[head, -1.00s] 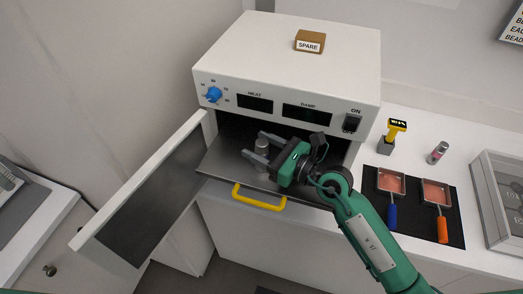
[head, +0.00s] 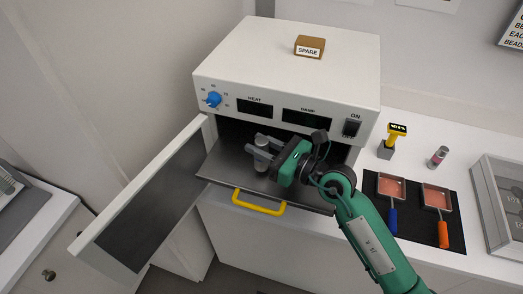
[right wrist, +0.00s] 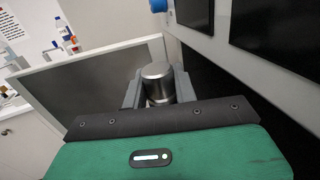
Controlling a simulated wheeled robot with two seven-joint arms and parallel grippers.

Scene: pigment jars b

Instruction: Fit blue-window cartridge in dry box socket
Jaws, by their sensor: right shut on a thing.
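My right gripper (head: 262,149) is shut on a grey metal cylinder, the cartridge (head: 262,166), over the pulled-out shelf (head: 222,164) of the dry box (head: 285,60). The cartridge stands about upright. In the right wrist view its round silver top (right wrist: 157,70) shows between the two fingers. No blue window shows on the visible sides. The arm hides part of the shelf, and I cannot make out a socket or whether the cartridge's foot touches the shelf. My left gripper is out of view.
The dry box door (head: 150,195) stands open at left. A yellow handle (head: 258,206) fronts the shelf. On the right counter are a yellow-topped tool (head: 397,133), a small cylinder with a reddish band (head: 437,158) and two pans on a black mat (head: 412,222). A spare block (head: 310,46) sits on top.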

